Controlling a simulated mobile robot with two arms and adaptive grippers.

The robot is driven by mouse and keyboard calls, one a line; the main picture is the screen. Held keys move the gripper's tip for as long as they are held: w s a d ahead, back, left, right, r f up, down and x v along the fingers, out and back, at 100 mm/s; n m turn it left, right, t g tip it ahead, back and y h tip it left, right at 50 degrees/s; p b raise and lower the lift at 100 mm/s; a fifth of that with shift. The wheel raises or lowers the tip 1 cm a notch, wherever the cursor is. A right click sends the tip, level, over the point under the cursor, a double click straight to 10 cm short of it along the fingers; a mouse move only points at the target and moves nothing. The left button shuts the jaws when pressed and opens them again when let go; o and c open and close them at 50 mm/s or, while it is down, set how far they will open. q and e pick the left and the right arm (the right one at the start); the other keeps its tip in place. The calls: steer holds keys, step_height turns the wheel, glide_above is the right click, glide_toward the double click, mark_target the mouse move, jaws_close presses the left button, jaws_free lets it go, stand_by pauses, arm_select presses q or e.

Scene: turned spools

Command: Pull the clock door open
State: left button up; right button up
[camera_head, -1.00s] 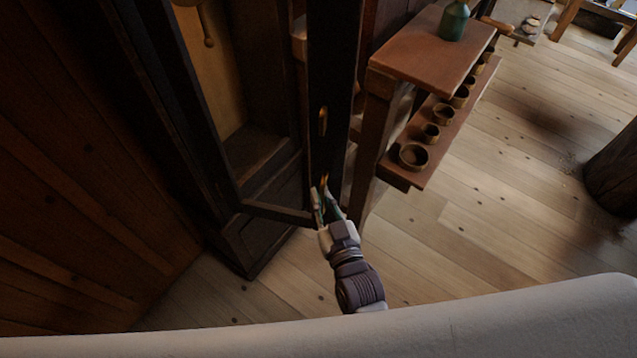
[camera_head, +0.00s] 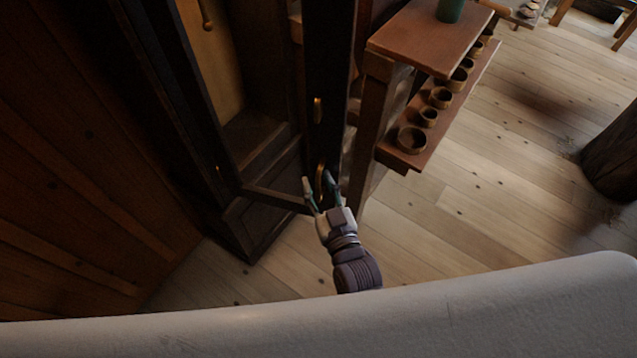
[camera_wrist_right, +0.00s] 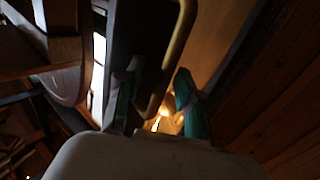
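The clock door (camera_head: 328,60) is a tall dark panel standing swung out from the dark clock case (camera_head: 262,150), whose inside shows. A brass loop handle (camera_head: 320,180) is on the door, with a smaller brass fitting (camera_head: 318,110) above it. My right gripper (camera_head: 320,188) is at the handle with its two green fingertips spread to either side. In the right wrist view the handle (camera_wrist_right: 178,45) runs down between the parted fingers (camera_wrist_right: 158,100), and neither finger is clearly pressed on it. My left gripper is not in view.
A reddish-brown stand (camera_head: 425,35) with a lower shelf of several small bowls (camera_head: 411,139) is close right of the door. A green bottle (camera_head: 451,10) stands on top. A wood plank wall (camera_head: 80,190) is at left. Bare floor (camera_head: 480,210) lies to the right.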

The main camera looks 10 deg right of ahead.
steer(key=shift+s, duration=0.1)
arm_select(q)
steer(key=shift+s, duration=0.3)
arm_select(e)
steer(key=v, duration=1.2)
steer(key=shift+c, duration=0.3)
